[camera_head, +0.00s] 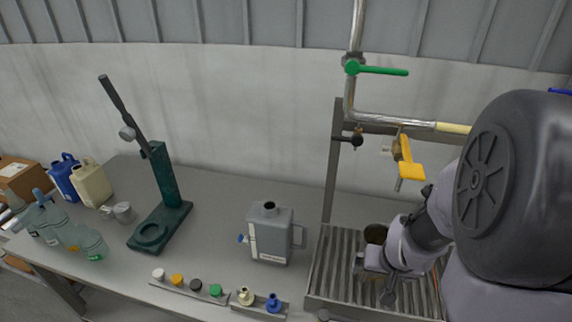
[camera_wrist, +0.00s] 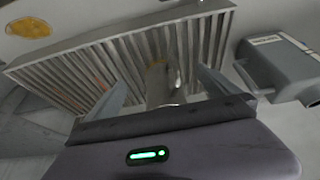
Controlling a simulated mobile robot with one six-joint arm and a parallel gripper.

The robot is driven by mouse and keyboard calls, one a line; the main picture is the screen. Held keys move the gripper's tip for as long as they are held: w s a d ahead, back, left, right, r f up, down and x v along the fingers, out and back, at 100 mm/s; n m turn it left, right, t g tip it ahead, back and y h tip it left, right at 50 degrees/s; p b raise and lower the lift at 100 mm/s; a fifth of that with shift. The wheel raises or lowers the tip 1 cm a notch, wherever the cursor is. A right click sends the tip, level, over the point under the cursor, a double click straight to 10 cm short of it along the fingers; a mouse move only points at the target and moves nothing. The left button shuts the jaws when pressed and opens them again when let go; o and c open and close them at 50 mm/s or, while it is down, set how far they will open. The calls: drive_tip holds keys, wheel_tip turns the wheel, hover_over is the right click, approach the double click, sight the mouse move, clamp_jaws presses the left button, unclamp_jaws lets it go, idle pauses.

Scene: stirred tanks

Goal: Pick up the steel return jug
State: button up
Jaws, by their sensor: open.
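The steel return jug (camera_head: 375,233) stands on the slatted drain rack at the right of the head view, with its dark open top showing and its lower part hidden by my gripper. In the wrist view it is a shiny steel cylinder (camera_wrist: 160,84) between my two fingers. My gripper (camera_wrist: 162,90) is open, with a finger on either side of the jug. I cannot tell whether either finger touches it. In the head view my gripper (camera_head: 370,266) is low over the rack, partly hidden by my arm.
The drain rack (camera_head: 325,275) has raised edges. A yellow-handled valve (camera_head: 408,163) and pipes hang above it. A grey canister (camera_head: 269,235) stands left of the rack, with a row of caps (camera_head: 196,285) in front. A green stand (camera_head: 160,205) and several bottles are farther left.

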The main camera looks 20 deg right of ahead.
drive_tip(key=w+d+f, duration=0.1)
drive_tip(key=w+d, duration=0.1)
drive_tip(key=w, duration=0.1)
drive_tip(key=w+d+f+b, duration=0.1)
drive_tip(key=w+d+f, duration=0.1)
drive_tip(key=w, duration=0.1)
drive_tip(key=w+d+f, duration=0.1)
drive_tip(key=w+d, duration=0.1)
drive_tip(key=shift+w+f, duration=0.4)
drive_tip(key=shift+r, duration=0.1)
drive_tip(key=c, duration=1.8)
drive_tip(key=shift+r, duration=0.15)
